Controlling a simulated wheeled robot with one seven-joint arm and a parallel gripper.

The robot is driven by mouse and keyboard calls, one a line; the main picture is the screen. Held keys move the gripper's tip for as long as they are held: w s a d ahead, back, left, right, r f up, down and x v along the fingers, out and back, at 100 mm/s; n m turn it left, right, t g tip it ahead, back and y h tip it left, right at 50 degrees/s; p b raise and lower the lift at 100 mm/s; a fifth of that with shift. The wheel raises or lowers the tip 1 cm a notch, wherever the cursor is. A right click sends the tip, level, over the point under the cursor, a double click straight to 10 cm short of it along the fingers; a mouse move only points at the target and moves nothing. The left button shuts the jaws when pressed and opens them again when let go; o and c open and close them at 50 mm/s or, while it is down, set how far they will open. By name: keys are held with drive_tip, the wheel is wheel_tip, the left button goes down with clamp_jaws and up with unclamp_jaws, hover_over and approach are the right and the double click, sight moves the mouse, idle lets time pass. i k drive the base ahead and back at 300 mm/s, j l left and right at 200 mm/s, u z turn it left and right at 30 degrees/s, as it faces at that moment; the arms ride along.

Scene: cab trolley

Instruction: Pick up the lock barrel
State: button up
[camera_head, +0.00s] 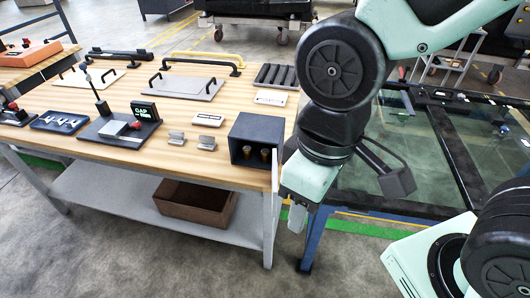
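Two small dark cylinders with brassy parts stand inside the dark open-front box (234,136) at the table's front right corner. The left cylinder (247,152) and the right cylinder (264,154) look like lock barrels; I cannot tell which one the task names. My gripper (297,217) hangs pointing down, to the right of the box and lower in the picture, past the table's corner. Only a pale fingertip part shows below its mint housing, so its opening is hidden. I see nothing held in it.
The wooden table (215,172) carries small grey blocks (176,137), a gauge stand with a "GAP" display (144,111), and flat panels with handles (184,87). A glass-topped frame (440,150) stands right. A brown bin (195,203) sits on the lower shelf.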

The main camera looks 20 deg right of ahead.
sight(264, 152)
drive_tip(key=i+l+u, duration=0.1)
drive_tip(key=u, duration=0.3)
drive_tip(key=i+l+u, duration=0.15)
drive_tip(key=u, duration=0.3)
drive_tip(key=i+l+u, duration=0.15)
drive_tip(key=u, duration=0.25)
drive_tip(key=l, duration=0.05)
